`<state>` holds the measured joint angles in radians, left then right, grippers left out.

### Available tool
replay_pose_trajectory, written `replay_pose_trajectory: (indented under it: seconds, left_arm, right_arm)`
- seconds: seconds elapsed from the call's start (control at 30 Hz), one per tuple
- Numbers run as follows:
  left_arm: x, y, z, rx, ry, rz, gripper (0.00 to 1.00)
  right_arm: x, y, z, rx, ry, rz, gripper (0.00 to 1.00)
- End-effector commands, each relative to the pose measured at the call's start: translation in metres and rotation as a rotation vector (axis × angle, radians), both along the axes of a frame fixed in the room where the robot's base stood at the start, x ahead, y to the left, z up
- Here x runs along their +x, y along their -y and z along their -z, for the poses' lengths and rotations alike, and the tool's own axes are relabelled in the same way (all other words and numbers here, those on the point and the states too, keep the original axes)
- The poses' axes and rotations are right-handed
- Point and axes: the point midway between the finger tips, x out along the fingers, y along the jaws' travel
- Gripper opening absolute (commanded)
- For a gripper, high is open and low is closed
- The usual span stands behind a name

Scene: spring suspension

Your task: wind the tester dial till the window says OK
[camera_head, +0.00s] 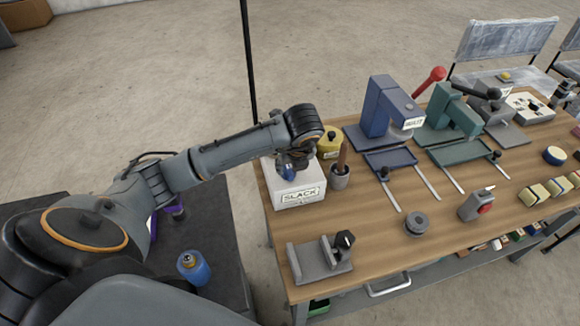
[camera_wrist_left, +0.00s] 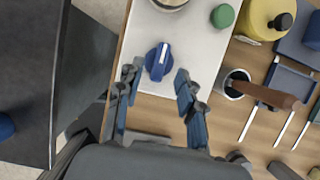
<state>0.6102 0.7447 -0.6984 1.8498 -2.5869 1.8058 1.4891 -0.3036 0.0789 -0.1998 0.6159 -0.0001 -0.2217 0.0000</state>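The tester is a white box (camera_head: 312,184) at the table's left end; its front window (camera_head: 300,196) reads SLACK. In the left wrist view its white top (camera_wrist_left: 195,50) carries a blue dial (camera_wrist_left: 158,62) with a pale pointer line. My left gripper (camera_head: 292,168) is over the tester and hides much of its top in the head view. In the left wrist view the left gripper (camera_wrist_left: 157,78) is open, with blue-padded fingers apart on either side of the dial; no contact shows. My right gripper is not in view.
A cup with a brown-handled tool (camera_head: 340,175) stands just right of the tester, close to my gripper. A yellow pot (camera_head: 329,142) is behind. A grey fixture (camera_head: 318,262) lies in front. Blue (camera_head: 388,110) and green (camera_head: 452,118) presses stand right. A green button (camera_wrist_left: 222,15) is near the dial.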

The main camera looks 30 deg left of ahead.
Motion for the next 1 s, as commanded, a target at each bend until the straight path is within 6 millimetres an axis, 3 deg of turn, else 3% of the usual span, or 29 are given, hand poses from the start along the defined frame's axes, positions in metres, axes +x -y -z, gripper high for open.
replay_pose_trajectory:
  seconds: [0.17, 0.53, 0.73, 1.0]
  left_arm:
    - [0.005, -0.005, 0.018, 0.001, -0.002, 0.0, 0.38]
    - [0.006, -0.007, 0.023, 0.0, 0.0, 0.001, 0.38]
    - [0.006, -0.007, 0.023, 0.0, 0.0, 0.001, 0.0]
    - [0.006, -0.007, 0.023, -0.001, 0.001, 0.008, 0.0]
  right_arm:
    - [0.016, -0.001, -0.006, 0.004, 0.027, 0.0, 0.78]
    - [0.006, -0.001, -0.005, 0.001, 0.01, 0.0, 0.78]
    - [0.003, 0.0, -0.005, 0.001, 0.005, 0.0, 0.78]
    - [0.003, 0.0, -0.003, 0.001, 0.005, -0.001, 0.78]
